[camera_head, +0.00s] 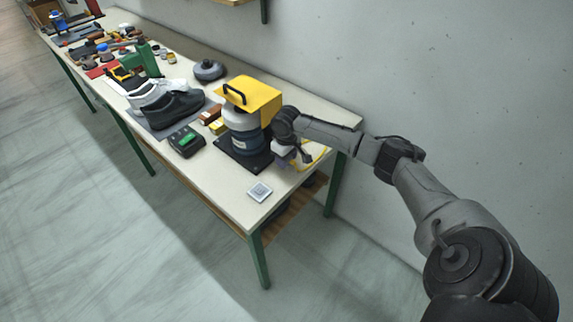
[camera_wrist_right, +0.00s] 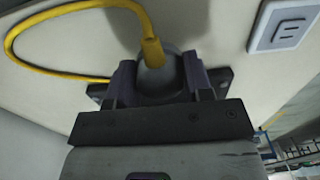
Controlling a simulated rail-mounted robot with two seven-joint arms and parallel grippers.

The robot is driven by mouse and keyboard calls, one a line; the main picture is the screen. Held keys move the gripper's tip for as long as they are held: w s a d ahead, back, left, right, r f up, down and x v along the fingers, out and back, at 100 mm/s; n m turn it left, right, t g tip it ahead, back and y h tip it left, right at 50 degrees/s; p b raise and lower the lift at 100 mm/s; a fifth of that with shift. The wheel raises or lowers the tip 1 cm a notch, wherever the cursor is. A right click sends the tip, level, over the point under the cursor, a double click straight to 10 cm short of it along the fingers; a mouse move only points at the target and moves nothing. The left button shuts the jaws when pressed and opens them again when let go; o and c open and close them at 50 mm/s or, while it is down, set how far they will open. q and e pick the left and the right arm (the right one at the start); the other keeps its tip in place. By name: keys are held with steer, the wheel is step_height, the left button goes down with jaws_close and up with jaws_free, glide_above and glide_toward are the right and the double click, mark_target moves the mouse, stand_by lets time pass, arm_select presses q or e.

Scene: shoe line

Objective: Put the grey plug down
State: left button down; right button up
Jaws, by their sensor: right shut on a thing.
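The grey plug (camera_wrist_right: 156,75) is between the two fingers of my right gripper (camera_wrist_right: 158,82) in the wrist view. A yellow cable leaves the top of the plug and loops to the left. In the head view my right gripper (camera_head: 297,156) is over the near right end of the table, beside the dark base of the yellow-topped machine. The plug is hard to make out there. I cannot tell whether the plug touches the table. My left gripper is not in view.
A pale square socket plate (camera_head: 259,191) lies near the table's front corner; it also shows in the wrist view (camera_wrist_right: 287,25). The yellow-topped machine (camera_head: 252,96) stands beside my gripper. A dark box with a green display (camera_head: 187,141) and shoes (camera_head: 172,110) are further left.

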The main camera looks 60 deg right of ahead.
step_height(320, 180, down, 3)
steer(key=shift+s+f+b, duration=0.1)
steer(key=shift+f+b, duration=0.05)
steer(key=shift+b, duration=0.15)
steer(key=o, duration=1.2)
steer(key=shift+f, duration=0.1)
steer(key=shift+r, duration=0.25)
step_height(320, 180, up, 12)
steer(key=shift+f+p, duration=0.1)
steer(key=shift+p, duration=1)
